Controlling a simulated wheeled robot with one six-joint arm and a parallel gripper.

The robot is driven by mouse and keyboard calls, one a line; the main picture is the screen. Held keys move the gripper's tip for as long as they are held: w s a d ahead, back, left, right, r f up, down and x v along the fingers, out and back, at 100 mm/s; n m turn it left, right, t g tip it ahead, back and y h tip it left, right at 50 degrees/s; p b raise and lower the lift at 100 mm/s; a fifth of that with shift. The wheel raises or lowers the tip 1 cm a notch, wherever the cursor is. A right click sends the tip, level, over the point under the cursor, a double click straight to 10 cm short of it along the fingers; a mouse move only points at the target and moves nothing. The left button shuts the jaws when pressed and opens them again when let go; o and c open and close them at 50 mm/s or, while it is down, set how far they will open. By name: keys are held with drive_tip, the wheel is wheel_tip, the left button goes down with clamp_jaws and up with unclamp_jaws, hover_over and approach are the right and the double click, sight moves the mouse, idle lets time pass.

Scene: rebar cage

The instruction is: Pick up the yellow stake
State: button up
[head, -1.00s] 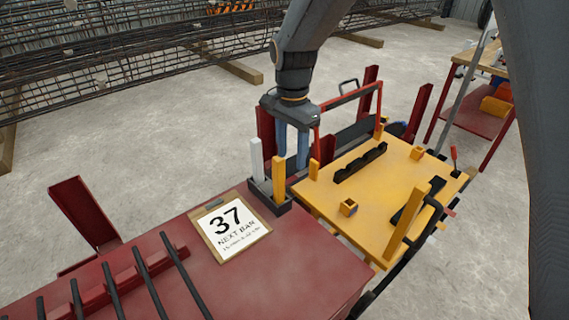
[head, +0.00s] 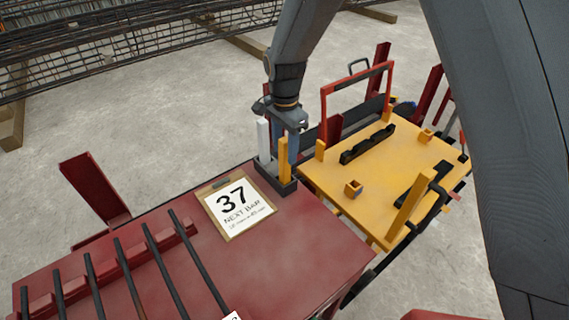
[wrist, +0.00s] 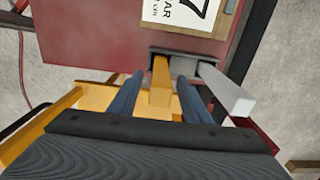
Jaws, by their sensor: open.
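The yellow stake (head: 283,158) stands upright in a black holder (head: 284,187) at the corner of the red table. A white stake (head: 263,140) stands in the same holder. My gripper (head: 287,150) is open, pointing down at the stakes, its fingers partly hidden behind the yellow stake in the head view. In the wrist view, the yellow stake (wrist: 160,85) shows between the two blue fingers of my gripper (wrist: 160,82), with a gap on each side. The white stake (wrist: 228,92) is just outside the right finger.
A clipboard reading 37 (head: 238,203) lies on the red table (head: 262,262) beside the holder. Dark bars (head: 165,270) lie on the table's left part. A yellow cart top (head: 375,190) with a red-framed handle (head: 357,85) stands close on the right.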

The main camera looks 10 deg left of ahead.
drive_tip(key=shift+f, duration=0.6)
clamp_jaws()
idle(1.0)
